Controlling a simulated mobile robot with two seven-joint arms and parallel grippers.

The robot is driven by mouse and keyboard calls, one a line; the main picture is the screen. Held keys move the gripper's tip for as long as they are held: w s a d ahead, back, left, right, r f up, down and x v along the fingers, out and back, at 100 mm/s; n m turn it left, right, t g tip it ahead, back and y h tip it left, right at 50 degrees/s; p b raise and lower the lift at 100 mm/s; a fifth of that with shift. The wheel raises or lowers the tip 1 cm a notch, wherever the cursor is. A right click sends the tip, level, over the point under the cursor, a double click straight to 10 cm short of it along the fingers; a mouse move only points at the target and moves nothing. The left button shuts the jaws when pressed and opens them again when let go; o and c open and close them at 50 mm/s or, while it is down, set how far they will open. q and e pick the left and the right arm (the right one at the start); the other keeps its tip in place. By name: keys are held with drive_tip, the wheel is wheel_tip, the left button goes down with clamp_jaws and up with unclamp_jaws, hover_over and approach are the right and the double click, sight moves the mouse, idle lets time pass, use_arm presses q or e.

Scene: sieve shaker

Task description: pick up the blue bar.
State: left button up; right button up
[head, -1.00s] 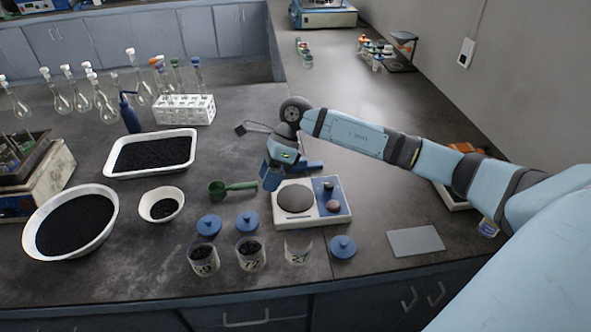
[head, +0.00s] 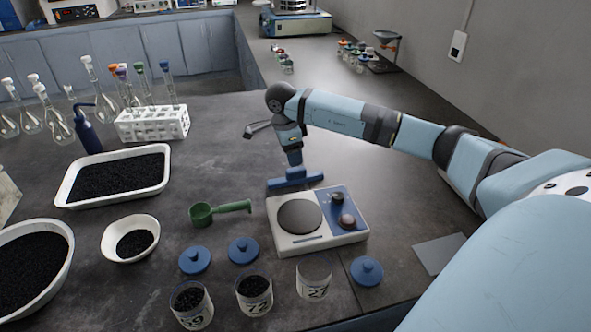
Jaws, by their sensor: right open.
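The blue bar (head: 312,179) lies on the dark bench just behind the balance, stretched roughly left to right. My right gripper (head: 295,168) points down at the middle of the bar from above and behind. The jaws are open, and their tips overlap the bar's middle in this view. I cannot tell whether the tips straddle the bar or hover just over it. My left gripper is not in view.
The balance (head: 276,228) stands close in front of the bar. A green scoop (head: 203,213) lies to the left. Blue lids (head: 244,250) and several labelled jars (head: 254,296) are in front. The bench behind and right of the bar is clear.

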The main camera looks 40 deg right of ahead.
sight(296, 169)
drive_tip(key=f, duration=0.4)
drive_tip(key=d+f, duration=0.1)
drive_tip(key=f, duration=0.1)
drive_tip(key=shift+s+f, duration=0.3)
drive_tip(key=c, duration=1)
